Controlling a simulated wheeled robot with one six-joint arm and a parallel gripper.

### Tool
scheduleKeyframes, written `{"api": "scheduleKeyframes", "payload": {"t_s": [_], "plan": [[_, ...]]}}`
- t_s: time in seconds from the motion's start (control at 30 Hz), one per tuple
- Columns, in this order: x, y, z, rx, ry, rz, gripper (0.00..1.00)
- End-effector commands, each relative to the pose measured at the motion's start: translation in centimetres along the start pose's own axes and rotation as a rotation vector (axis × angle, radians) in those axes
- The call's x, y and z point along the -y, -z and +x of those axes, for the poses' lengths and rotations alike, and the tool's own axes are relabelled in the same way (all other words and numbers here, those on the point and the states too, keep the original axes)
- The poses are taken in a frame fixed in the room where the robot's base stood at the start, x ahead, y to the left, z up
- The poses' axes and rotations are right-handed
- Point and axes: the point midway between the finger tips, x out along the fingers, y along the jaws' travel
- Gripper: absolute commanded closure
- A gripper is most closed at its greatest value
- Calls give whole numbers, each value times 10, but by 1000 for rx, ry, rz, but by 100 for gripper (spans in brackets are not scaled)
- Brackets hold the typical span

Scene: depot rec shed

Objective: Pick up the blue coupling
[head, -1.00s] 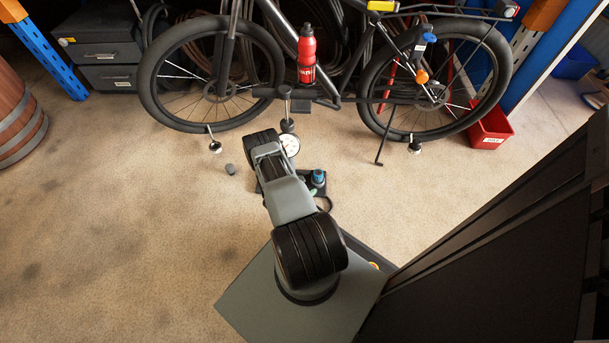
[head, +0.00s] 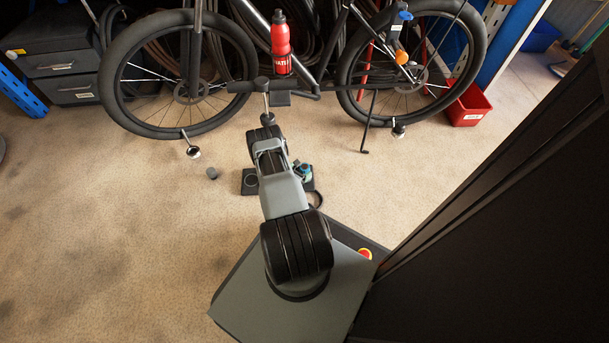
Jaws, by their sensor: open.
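A small blue-topped piece (head: 304,169) stands at the right end of a dark holder (head: 249,187) on the floor, just right of my arm. It may be the blue coupling, but it is too small to be sure. Greenish and pale bits show close against it. Another blue part (head: 404,15) is up on the bicycle, at the upper right. My arm reaches away from me over the middle of the holder and hides part of it. My gripper cannot be made out beyond the arm's far end.
A bicycle (head: 186,86) with a red bottle (head: 281,45) stands across the back. A small grey piece (head: 212,173) lies on the floor left of the holder. A red bin (head: 468,106) is at the right.

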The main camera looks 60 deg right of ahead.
Motion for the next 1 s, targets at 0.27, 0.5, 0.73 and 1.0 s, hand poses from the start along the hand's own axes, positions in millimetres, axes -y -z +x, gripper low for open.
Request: {"api": "scheduleKeyframes", "payload": {"t_s": [0.27,0.5,0.73,1.0], "plan": [[-2,2,39,2,2,4,21],[-2,-1,43,0,1,1,21],[-2,-1,43,0,1,1,38],[-2,-1,43,0,1,1,64]]}}
